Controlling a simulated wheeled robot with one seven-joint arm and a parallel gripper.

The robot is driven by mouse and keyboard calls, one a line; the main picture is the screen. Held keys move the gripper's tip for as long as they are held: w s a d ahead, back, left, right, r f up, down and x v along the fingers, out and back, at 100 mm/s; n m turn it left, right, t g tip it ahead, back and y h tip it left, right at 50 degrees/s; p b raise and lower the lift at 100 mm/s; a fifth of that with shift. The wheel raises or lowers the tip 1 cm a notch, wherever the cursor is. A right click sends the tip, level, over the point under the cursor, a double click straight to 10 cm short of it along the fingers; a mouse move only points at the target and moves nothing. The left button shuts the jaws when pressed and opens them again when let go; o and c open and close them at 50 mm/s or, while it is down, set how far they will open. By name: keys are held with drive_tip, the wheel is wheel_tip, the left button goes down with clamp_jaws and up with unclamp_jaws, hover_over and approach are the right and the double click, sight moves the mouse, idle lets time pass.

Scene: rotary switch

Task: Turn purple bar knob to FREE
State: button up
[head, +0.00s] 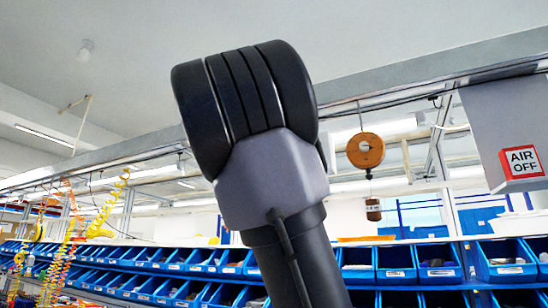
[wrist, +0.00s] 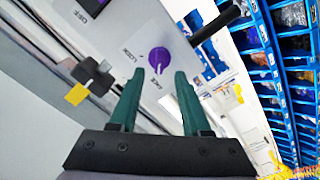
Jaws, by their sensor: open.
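The purple bar knob (wrist: 160,57) sits on a pale panel (wrist: 130,22) in the wrist view, with small lettering around it. One label to its left looks like LOCK, and one below it looks like FREE. A pale mark on the knob's lower part seems to point down, but its exact setting is too small to tell. My gripper (wrist: 159,74) is open, its two green fingers apart and empty. The knob shows between and just beyond the fingertips; I see no contact. Neither gripper nor knob shows in the head view.
A dark fitting (wrist: 93,74) with a yellow tag (wrist: 77,95) stands left of the fingers. A black bar (wrist: 216,24) juts out right of the knob. Blue bins (head: 395,264) line the background, and an AIR OFF sign (head: 522,162) shows at right.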

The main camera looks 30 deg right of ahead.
drive_tip(key=v, duration=0.5)
drive_tip(key=shift+s+a, duration=0.15)
drive_tip(key=shift+s, duration=0.05)
drive_tip(key=shift+f, duration=0.1)
drive_tip(key=s+a+f+m+g+y, duration=0.1)
drive_tip(key=s+f+y, duration=0.3)
drive_tip(key=f, duration=1)
drive_tip(key=s+a+f+m+g+y, duration=0.1)
drive_tip(key=s+f+y, duration=0.3)
drive_tip(key=f, duration=1)
drive_tip(key=s+a+f+m+g+y, duration=0.1)
drive_tip(key=s+f+y, duration=0.3)
drive_tip(key=f+y, duration=0.4)
wheel_tip(320, 180, down, 7)
drive_tip(key=shift+s+a+g, duration=0.35)
drive_tip(key=shift+a+g, duration=0.15)
drive_tip(key=shift+a, duration=0.3)
